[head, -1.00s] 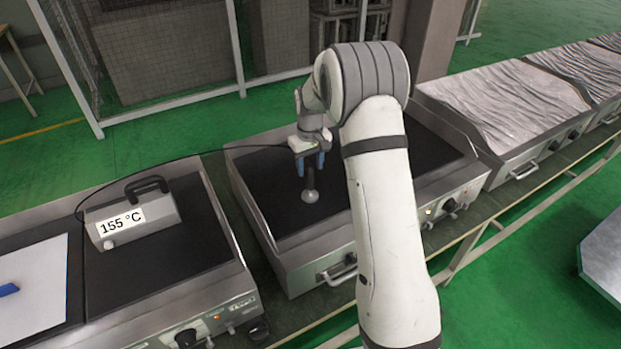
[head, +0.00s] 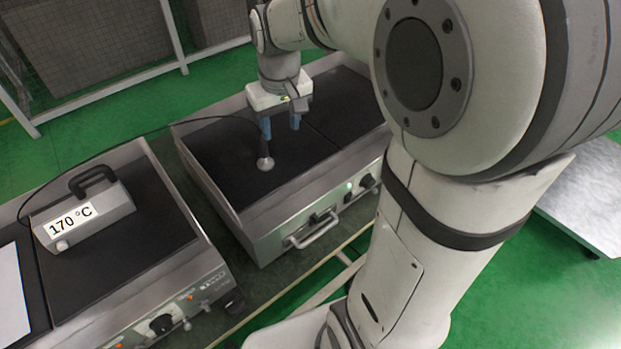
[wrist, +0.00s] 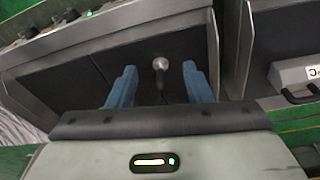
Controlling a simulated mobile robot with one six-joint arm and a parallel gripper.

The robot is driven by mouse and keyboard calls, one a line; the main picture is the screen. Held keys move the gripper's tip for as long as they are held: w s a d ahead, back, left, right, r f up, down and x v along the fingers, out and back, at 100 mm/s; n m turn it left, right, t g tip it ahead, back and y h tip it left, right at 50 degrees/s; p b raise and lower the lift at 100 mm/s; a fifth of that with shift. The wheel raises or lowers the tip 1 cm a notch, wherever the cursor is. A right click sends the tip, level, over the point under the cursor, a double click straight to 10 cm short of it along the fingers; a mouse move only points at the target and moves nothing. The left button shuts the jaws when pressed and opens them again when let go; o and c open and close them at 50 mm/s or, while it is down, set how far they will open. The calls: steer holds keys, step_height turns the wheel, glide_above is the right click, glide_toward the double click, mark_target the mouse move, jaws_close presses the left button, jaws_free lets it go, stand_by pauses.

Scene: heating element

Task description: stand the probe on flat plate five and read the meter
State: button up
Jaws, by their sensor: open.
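The probe (head: 265,163) has a round silver disc foot resting on the dark flat plate (head: 215,150), left of a seam in that griddle. Its dark handle rises from the foot, partly lost against the dark surface. The wrist view shows the probe (wrist: 160,64) in the gap between the fingertips. My gripper (head: 280,126) is open, with blue fingers above the plate; in the wrist view both fingers (wrist: 159,72) are spread and clear of the probe. The meter (head: 85,215) reads 170 °C. I see no plate number.
The meter stands on the neighbouring left griddle (head: 150,245), next to a white sheet (head: 12,290). A thin black cable (head: 150,131) runs from the meter to the probe. Raised metal rims edge the griddles. A metal-topped table (head: 590,195) stands at right.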

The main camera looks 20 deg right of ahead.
steer(key=s+f+m+t, duration=0.1)
steer(key=s, duration=1.4)
steer(key=shift+s+d+m, duration=0.15)
steer(key=shift+s+m, duration=0.15)
steer(key=shift+s, duration=0.1)
stand_by(0.4)
